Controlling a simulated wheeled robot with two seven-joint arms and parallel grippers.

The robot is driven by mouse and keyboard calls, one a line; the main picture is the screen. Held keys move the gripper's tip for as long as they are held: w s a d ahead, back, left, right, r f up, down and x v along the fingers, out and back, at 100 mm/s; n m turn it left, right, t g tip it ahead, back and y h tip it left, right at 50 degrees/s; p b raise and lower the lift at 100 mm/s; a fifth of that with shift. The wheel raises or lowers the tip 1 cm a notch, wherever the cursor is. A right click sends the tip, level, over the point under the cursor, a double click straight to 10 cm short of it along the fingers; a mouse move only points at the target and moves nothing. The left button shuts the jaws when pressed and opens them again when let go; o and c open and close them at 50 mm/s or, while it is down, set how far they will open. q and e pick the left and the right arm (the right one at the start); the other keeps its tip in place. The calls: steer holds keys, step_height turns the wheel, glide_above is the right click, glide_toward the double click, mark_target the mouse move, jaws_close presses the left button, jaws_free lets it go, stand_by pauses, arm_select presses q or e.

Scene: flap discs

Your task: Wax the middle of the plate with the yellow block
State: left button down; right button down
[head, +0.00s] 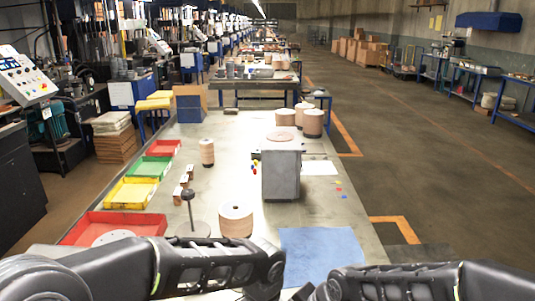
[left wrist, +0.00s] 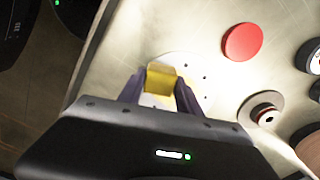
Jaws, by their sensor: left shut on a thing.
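In the left wrist view my left gripper (left wrist: 158,92) is shut on a small yellow block (left wrist: 161,76), one finger on each side of it. The block is over a pale round plate (left wrist: 192,70) with small dark holes. I cannot tell whether the block touches the plate. Part of the plate is hidden behind the block and fingers. In the head view my two arms cross the bottom edge and hide the near bench; the plate and block cannot be made out there. My right gripper is out of sight.
A red disc (left wrist: 242,42) and a dark-centred round part (left wrist: 261,113) lie right of the plate. On the bench stand a grey box (head: 281,172), a tan roll (head: 236,220), a black-knobbed stand (head: 188,203) and a red tray (head: 150,222). A blue cloth (head: 325,252) lies flat.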

arm_select(q)
steer(key=shift+w+d+r, duration=0.15)
steer(key=shift+w, duration=1.55)
steer(key=shift+w+d, duration=0.15)
steer(key=shift+w, duration=1.65)
step_height(320, 180, up, 7)
